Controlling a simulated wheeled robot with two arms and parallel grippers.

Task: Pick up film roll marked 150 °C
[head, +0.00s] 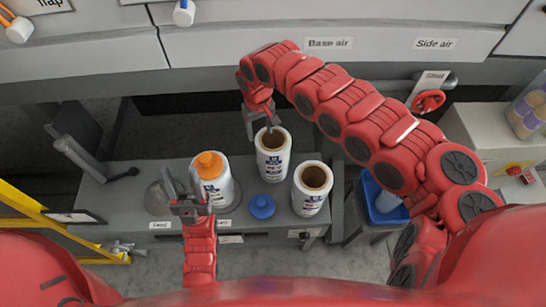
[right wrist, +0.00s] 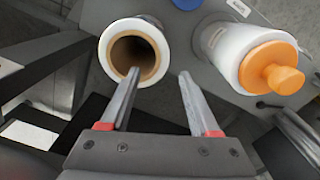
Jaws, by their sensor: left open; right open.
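Three white film rolls stand on the grey bench. The middle roll (head: 273,164) and the right roll (head: 311,194) have open brown cores; the left roll (head: 218,190) carries an orange plug. Their print is too small to read, so I cannot tell which is marked 150 °C. My right gripper (head: 259,132) is open at the top of the middle roll. In the right wrist view an open-cored roll (right wrist: 152,28) lies just beyond the jaws, one finger overlapping its rim in the picture. My left gripper (head: 183,184) is open beside the orange-plugged roll, partly in front of it.
A blue plug (head: 262,207) sits on the grey bench (head: 100,203) between the rolls. The orange plug (right wrist: 272,70) shows right of my right jaws. A blue bin (head: 383,207) stands right of the bench. A machine front with drawers overhangs the back.

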